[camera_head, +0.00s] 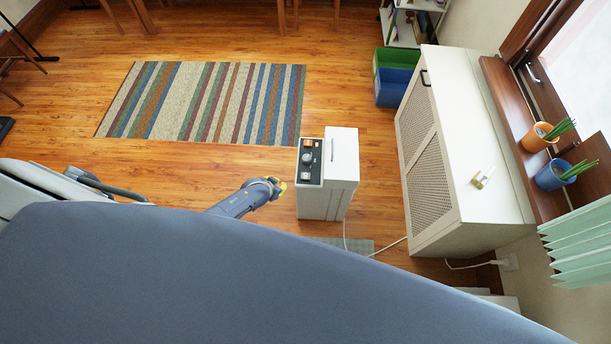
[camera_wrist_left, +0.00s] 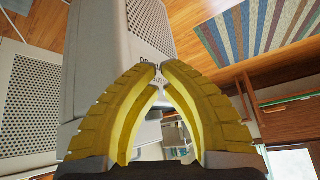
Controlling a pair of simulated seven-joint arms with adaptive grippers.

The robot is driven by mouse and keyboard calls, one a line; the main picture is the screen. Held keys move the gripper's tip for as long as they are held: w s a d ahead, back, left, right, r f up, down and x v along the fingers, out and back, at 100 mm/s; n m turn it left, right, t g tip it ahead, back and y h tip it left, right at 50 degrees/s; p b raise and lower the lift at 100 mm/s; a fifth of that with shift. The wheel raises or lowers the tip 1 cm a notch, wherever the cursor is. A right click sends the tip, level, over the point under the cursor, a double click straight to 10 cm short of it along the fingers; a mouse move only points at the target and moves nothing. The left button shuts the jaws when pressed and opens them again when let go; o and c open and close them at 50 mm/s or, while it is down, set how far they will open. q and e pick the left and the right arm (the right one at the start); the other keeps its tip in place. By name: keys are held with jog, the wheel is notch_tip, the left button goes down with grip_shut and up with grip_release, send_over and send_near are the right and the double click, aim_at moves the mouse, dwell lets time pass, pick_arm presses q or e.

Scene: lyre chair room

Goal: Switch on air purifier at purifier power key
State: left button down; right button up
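The air purifier (camera_head: 343,160) is a white box standing upright on the wood floor in the head view. Its dark control panel (camera_head: 310,162) has a round knob and pale keys; which one is the power key is too small to tell. My left gripper (camera_head: 281,186) is just left of the purifier, below the panel's level in the picture. In the left wrist view, its yellow fingers (camera_wrist_left: 159,68) have their tips together with nothing visible between them. The purifier's pale body (camera_wrist_left: 95,45) with a perforated grille is behind them; contact cannot be told. My right gripper is not in view.
A white cabinet (camera_head: 465,150) with a mesh front stands right of the purifier. A cable (camera_head: 388,247) runs along the floor towards a wall socket (camera_head: 509,262). A striped rug (camera_head: 205,103) lies behind, and green and blue bins (camera_head: 393,85) stand beyond.

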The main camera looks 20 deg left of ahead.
pick_arm(q)
jog(key=w+d+r+n+h, duration=0.1)
jog(key=w+d+r, duration=0.1)
jog(key=w+r, duration=0.6)
notch_tip(320, 180, up, 7)
jog(key=n+h, duration=0.3)
jog(key=n, duration=0.1)
send_over(309, 173)
jog(key=shift+s+a+f+g, duration=0.1)
jog(key=shift+f+g, duration=0.05)
jog(key=shift+g, duration=0.25)
jog(key=shift+f, duration=0.1)
jog(key=shift+y, duration=0.3)
jog(key=shift+f, duration=4.3)
